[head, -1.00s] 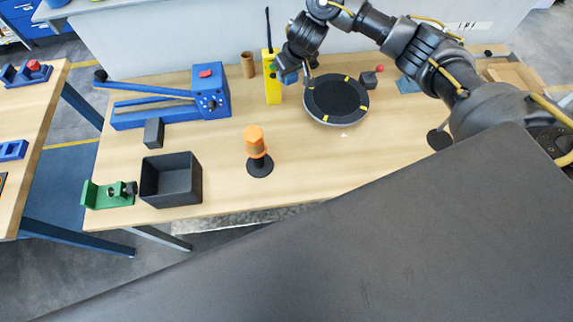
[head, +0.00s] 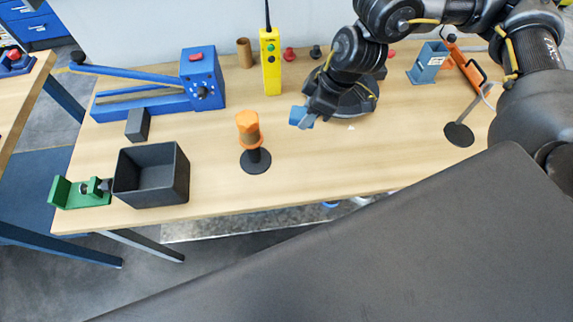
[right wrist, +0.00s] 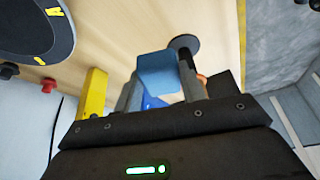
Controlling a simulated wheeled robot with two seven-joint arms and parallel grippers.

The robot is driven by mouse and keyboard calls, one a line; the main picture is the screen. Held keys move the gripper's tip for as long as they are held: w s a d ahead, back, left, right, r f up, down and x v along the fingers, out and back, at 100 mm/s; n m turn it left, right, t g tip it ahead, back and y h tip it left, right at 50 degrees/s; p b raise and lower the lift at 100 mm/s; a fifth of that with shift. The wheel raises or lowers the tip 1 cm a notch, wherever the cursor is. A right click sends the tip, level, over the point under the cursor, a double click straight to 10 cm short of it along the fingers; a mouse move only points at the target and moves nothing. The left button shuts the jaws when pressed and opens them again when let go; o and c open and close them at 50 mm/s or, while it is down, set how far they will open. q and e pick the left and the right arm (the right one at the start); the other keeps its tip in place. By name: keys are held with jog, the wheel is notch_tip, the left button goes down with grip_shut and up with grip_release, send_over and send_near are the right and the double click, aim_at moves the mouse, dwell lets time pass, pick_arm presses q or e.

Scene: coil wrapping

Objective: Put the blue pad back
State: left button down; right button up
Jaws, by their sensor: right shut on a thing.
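The blue pad (head: 301,117) is a small blue piece held at the tips of my right gripper (head: 311,110), above the table between the orange-topped post and the round black turntable. In the right wrist view the pad (right wrist: 157,72) sits between the two grey fingers of the right gripper (right wrist: 160,88), which are closed on it. The turntable (head: 350,104) is largely hidden behind my right arm in the head view; its edge with yellow marks (right wrist: 45,45) shows in the right wrist view. My left gripper is not in view.
The orange-topped post (head: 248,130) stands just left of the pad. A yellow remote (head: 270,62) stands behind. A black open bin (head: 150,178), a green fixture (head: 80,192) and a blue lever tool (head: 160,88) are at left. A blue block (head: 428,62) stands at right.

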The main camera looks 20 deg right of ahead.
jog(key=shift+w+d+r, duration=0.15)
jog(key=shift+w+r, duration=0.1)
jog(key=shift+w, duration=0.35)
jog(key=shift+s+a+r+p, duration=0.15)
jog(key=shift+s+a+p, duration=0.1)
jog(key=shift+p, duration=0.1)
jog(key=s+a+f+n+g+p, duration=0.1)
jog(key=s+a+n+p, duration=0.1)
jog(key=s+a+p, duration=0.4)
jog(key=s+a+f+n+g+p, duration=0.15)
jog(key=s+a+p, duration=0.25)
jog(key=s, duration=0.5)
jog(key=shift+n+t, duration=0.25)
jog(key=shift+t, duration=0.3)
jog(key=w+d+f+b, duration=0.1)
jog(key=w+f+b, duration=0.1)
jog(key=w+f, duration=0.1)
jog(key=w+d+f+b, duration=0.2)
jog(key=w+f, duration=0.1)
jog(key=w, duration=0.2)
jog(key=w+d+f+b, duration=0.2)
jog(key=w, duration=0.3)
jog(key=shift+w+d+f, duration=0.1)
jog(key=shift+d+f, duration=0.05)
jog(key=shift+f, duration=0.25)
jog(key=shift+w+d+f+b, duration=0.15)
jog(key=shift+f+b, duration=0.25)
jog(key=shift+f, duration=1.45)
